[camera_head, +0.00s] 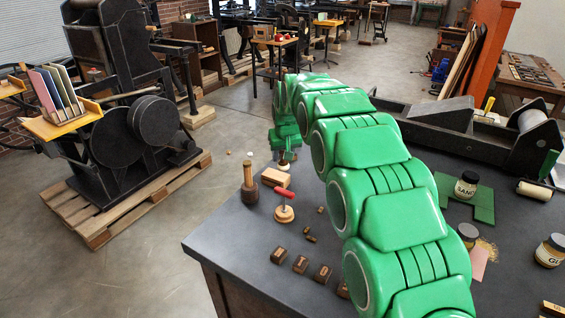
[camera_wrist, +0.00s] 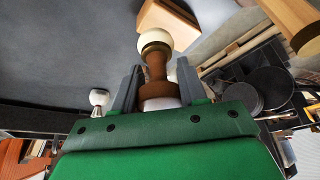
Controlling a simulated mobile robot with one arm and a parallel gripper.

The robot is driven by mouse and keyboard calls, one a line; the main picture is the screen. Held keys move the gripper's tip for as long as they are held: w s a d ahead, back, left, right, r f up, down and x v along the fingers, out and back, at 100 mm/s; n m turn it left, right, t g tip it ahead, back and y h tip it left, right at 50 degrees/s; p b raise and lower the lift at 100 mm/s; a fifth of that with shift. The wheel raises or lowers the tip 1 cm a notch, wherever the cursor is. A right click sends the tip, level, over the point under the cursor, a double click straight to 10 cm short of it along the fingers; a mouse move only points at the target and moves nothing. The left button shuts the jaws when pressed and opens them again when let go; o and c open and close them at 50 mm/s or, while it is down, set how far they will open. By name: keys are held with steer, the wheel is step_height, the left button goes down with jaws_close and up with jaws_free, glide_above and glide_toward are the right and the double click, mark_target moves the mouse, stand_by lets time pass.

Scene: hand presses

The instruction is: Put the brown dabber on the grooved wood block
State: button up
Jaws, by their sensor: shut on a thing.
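My gripper (camera_head: 285,150) is at the far edge of the dark table, shut on the brown dabber (camera_head: 284,162). In the wrist view the two grey fingers of my gripper (camera_wrist: 158,88) clasp the dabber's brown handle (camera_wrist: 155,68); its pale round head points away from the palm. The grooved wood block (camera_head: 275,178) lies on the table just below and left of the dabber in the head view. In the wrist view the block (camera_wrist: 168,24) shows just beyond the pale head. I cannot tell whether they touch. The block's grooves are not clear.
Several small type blocks (camera_head: 300,264) lie nearer. A jar (camera_head: 466,185), a green mat (camera_head: 484,207) and a black press (camera_head: 440,113) are right of my arm.

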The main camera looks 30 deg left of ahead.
mark_target(282, 162)
steer(key=shift+w+a+f, duration=0.25)
steer(key=shift+f, duration=1.6)
steer(key=o, duration=1.1)
steer(key=shift+f, duration=0.15)
steer(key=v, duration=1.2)
steer(key=shift+d, duration=0.1)
